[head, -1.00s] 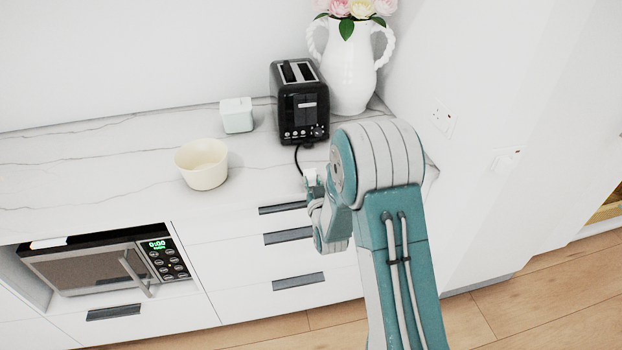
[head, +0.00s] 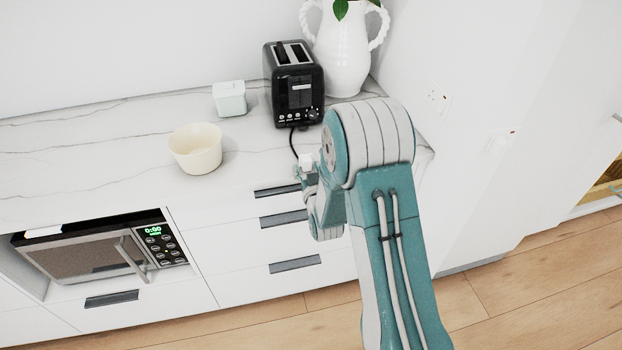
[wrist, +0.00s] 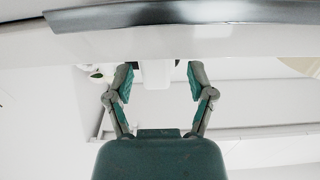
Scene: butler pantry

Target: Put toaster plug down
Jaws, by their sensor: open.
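The black toaster (head: 294,85) stands upright on the marble counter in front of a white vase. Its black cord (head: 293,143) runs down from its front toward the counter's front edge. The white toaster plug (head: 306,160) is at the cord's end, close to that edge. My gripper (head: 301,173) is at the plug, partly hidden by my own arm. In the wrist view my gripper (wrist: 160,82) is open, with the white plug (wrist: 157,74) between its two fingers. A gap shows on each side of the plug. Whether the plug rests on the counter is unclear.
A cream bowl (head: 195,149) and a small pale box (head: 230,99) stand left of the toaster. The white vase (head: 342,55) is behind it. Wall sockets (head: 437,97) are at right. Drawers and a microwave (head: 105,246) lie below the counter.

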